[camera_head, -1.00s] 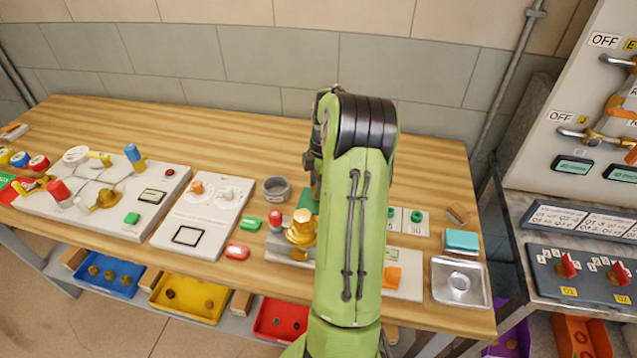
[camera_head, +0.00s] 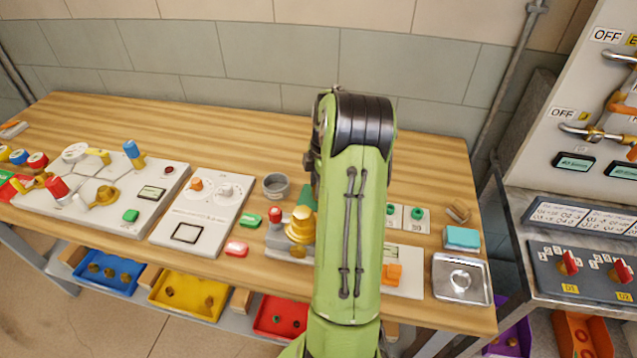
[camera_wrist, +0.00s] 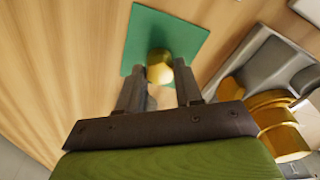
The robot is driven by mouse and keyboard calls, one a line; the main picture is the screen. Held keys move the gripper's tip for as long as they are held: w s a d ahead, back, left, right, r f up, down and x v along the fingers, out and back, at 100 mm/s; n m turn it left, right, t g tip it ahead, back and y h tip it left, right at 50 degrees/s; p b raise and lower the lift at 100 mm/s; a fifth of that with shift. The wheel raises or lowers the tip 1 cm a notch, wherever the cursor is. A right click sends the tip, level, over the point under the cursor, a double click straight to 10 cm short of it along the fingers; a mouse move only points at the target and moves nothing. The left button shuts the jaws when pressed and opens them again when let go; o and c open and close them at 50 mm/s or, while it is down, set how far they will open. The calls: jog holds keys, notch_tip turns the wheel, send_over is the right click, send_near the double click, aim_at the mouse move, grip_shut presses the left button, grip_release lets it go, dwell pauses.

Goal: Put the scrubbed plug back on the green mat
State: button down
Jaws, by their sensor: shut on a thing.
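The green mat (camera_wrist: 188,42) lies flat on the wooden table in the wrist view. In the head view only a sliver of the mat (camera_head: 306,196) shows to the left of my arm. A brass-coloured plug with a rounded top (camera_wrist: 160,66) is at the tips of my gripper (camera_wrist: 159,86), over the mat's near part. The gripper is shut on the plug. I cannot tell whether the plug touches the mat. My arm hides the gripper and the plug in the head view.
A brass valve fitting (camera_head: 300,226) on a grey base stands close by the mat, and shows right of the gripper in the wrist view (camera_wrist: 272,118). A grey cup (camera_head: 276,187) stands left of the mat. A teal sponge (camera_head: 461,238) and metal tray (camera_head: 440,290) are at the right.

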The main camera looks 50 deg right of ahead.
jog(key=shift+f, duration=0.15)
dwell(0.6)
jog(key=c, duration=0.7)
grip_release()
jog(key=shift+o, duration=0.2)
jog(key=shift+r+p, duration=3.35)
jog(key=shift+r, duration=0.7)
jog(key=shift+f, duration=0.1)
